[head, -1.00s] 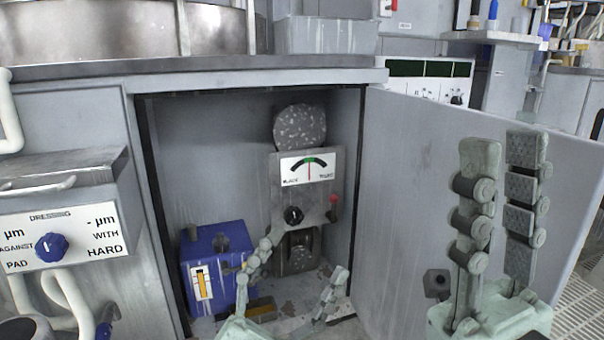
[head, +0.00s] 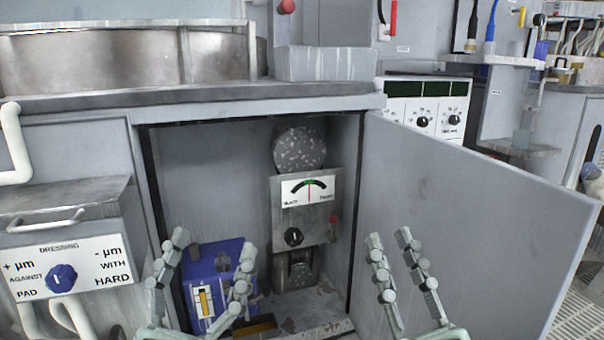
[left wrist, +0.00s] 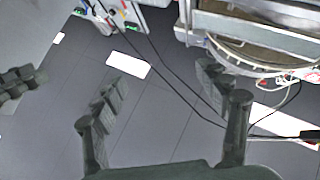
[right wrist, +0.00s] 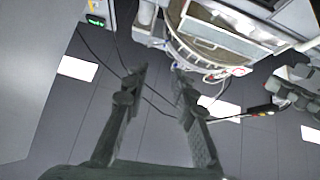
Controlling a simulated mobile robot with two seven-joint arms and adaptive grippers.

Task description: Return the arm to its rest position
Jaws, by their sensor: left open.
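My left gripper (head: 212,243) is at the lower left of the head view, fingers up and spread, with nothing between them. It overlaps the blue box in the picture. In the left wrist view its fingers (left wrist: 170,75) stand apart over the floor. My right gripper (head: 390,239) is at the lower middle right, in front of the open cabinet door. Its fingers point up with a gap between them. In the right wrist view its fingers (right wrist: 160,78) are also apart, with only floor and machinery beyond.
The open cabinet holds a blue box (head: 222,262) with a yellow gauge and a grey unit with a dial (head: 308,188). Its door (head: 480,210) swings out to the right. A dressing panel (head: 70,270) with a blue knob is at left. Grey floor (right wrist: 60,125) shows in the wrist views.

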